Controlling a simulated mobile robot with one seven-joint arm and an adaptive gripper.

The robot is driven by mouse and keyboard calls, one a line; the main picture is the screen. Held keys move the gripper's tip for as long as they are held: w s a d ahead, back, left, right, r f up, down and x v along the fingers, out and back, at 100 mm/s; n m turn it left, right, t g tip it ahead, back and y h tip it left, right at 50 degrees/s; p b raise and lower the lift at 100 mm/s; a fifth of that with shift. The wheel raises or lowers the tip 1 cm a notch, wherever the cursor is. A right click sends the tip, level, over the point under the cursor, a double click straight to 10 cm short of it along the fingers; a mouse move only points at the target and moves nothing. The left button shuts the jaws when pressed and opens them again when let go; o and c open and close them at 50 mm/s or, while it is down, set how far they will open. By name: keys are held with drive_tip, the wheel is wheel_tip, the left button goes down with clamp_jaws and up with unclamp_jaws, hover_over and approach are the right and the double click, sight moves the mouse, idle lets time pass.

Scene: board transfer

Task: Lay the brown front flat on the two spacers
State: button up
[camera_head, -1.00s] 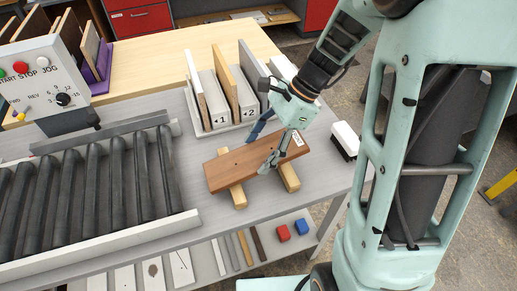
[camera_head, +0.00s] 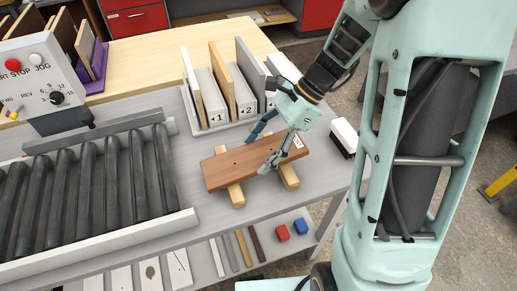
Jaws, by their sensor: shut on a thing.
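The brown front (camera_head: 228,171) is a flat wooden board with a small white label at its right end. It lies about level across the two pale wooden spacers, the left spacer (camera_head: 237,195) and the right spacer (camera_head: 290,178), whose near ends stick out from under it. Their middles are hidden by the board. My gripper (camera_head: 261,148) reaches down from the upper right and is shut on the brown front, one finger at its near edge and one at its far edge. I cannot tell whether the board bears fully on both spacers.
A rack (camera_head: 215,127) with upright panels and dividers marked 1 and 2 stands just behind. A roller conveyor (camera_head: 90,190) fills the left. A white-topped brush-like block (camera_head: 344,135) is at the right. The grey table (camera_head: 200,213) is clear near the board.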

sight(278, 147)
drive_tip(key=shift+d+f+b, duration=0.1)
drive_tip(key=shift+f+b, duration=0.2)
idle(0.4)
drive_tip(key=shift+w+d+f+y+b, duration=0.1)
drive_tip(key=shift+f+y+b, duration=0.4)
drive_tip(key=shift+f+b, duration=0.05)
drive_tip(key=o, duration=1.4)
drive_tip(key=shift+r, duration=0.15)
drive_tip(key=c, duration=1.3)
drive_tip(key=shift+w+d+r+p, duration=0.2)
drive_tip(key=shift+d+r+p, duration=0.1)
drive_tip(key=shift+d+p, duration=0.35)
drive_tip(key=shift+w+d+r+p, duration=0.2)
drive_tip(key=shift+d+r+p, duration=0.15)
drive_tip(key=shift+d, duration=0.4)
drive_tip(key=shift+w+d+r+p, duration=0.15)
drive_tip(key=shift+d+r+p, duration=0.15)
drive_tip(key=shift+d+p, duration=0.2)
drive_tip(key=shift+w+d+r+p, duration=0.15)
drive_tip(key=shift+d+r+p, duration=0.1)
drive_tip(key=shift+d+p, duration=0.25)
drive_tip(key=shift+w+d, duration=0.1)
drive_tip(key=shift+d, duration=0.4)
